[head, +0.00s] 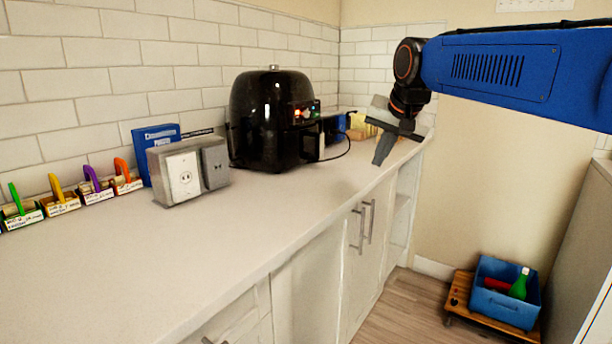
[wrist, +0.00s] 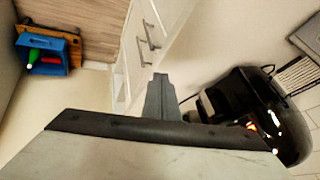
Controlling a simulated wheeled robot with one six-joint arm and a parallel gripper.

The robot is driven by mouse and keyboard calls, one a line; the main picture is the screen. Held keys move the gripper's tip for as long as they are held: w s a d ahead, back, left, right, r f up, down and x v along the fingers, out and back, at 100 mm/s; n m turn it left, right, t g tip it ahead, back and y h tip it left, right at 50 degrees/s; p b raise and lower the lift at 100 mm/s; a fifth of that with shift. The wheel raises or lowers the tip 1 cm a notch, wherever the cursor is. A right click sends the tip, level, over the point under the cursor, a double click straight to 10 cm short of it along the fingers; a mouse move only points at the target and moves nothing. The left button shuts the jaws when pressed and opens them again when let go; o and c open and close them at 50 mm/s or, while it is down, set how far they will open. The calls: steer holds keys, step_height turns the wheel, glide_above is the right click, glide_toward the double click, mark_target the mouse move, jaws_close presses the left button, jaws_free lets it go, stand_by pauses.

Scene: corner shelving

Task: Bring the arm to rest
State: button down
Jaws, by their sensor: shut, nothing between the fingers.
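My blue arm (head: 500,68) reaches in from the right in the head view, above the floor and the counter's far right end. My gripper (head: 380,160) hangs from its dark wrist, pointing down near the counter's front edge. Its grey fingers are together with nothing between them. In the wrist view my gripper (wrist: 158,78) shows as a closed grey wedge, with the counter's front and edge behind it. The gripper appears apart from the objects on the counter.
A black air fryer (head: 270,120), a grey outlet box (head: 188,172), a blue book (head: 155,150) and small handled boxes (head: 60,202) stand along the tiled wall. A blue bin (head: 505,300) with a green bottle sits on a wooden dolly (head: 460,290). The counter's front half is clear.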

steer(key=s+d+f+n, duration=0.1)
steer(key=s+d+f, duration=0.2)
steer(key=s+f, duration=0.6)
steer(key=s+d+f+n+g, duration=0.1)
steer(key=s+d+f, duration=0.3)
steer(key=s+f, duration=0.5)
steer(key=s+d+f+n+h, duration=0.1)
steer(key=s+d+f+n, duration=0.1)
steer(key=s+f, duration=0.7)
steer(key=s+d, duration=0.1)
steer(key=s, duration=0.5)
steer(key=shift+d+f+g, duration=0.25)
steer(key=shift+g, duration=0.15)
